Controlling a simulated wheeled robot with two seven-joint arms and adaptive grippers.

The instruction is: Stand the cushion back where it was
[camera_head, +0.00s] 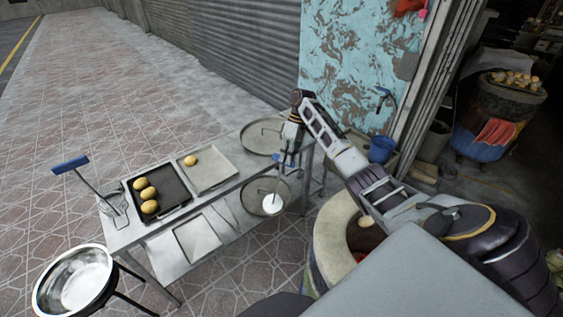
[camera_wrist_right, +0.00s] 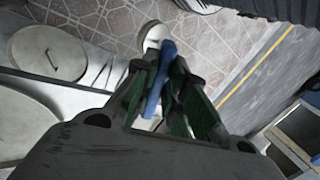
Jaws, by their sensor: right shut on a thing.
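The cushion is a small white round pad (camera_head: 273,204) on a thin shaft with a blue handle (camera_wrist_right: 160,82). My right gripper (camera_head: 288,157) is shut on the blue handle, and the pad hangs below it near the right end of the metal table (camera_head: 232,180). In the right wrist view the handle sits between the green fingers, with the white pad (camera_wrist_right: 154,35) beyond them. I cannot tell whether the pad touches anything. My left gripper is not in view.
A dark tray (camera_head: 166,194) with several dough balls and a lighter tray (camera_head: 210,172) with one stand on the table. A blue-handled tool (camera_head: 70,164) is at its left end, above a steel bowl (camera_head: 76,285). Round lids (camera_head: 264,136) lie right. The oven rim (camera_head: 331,247) is near me.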

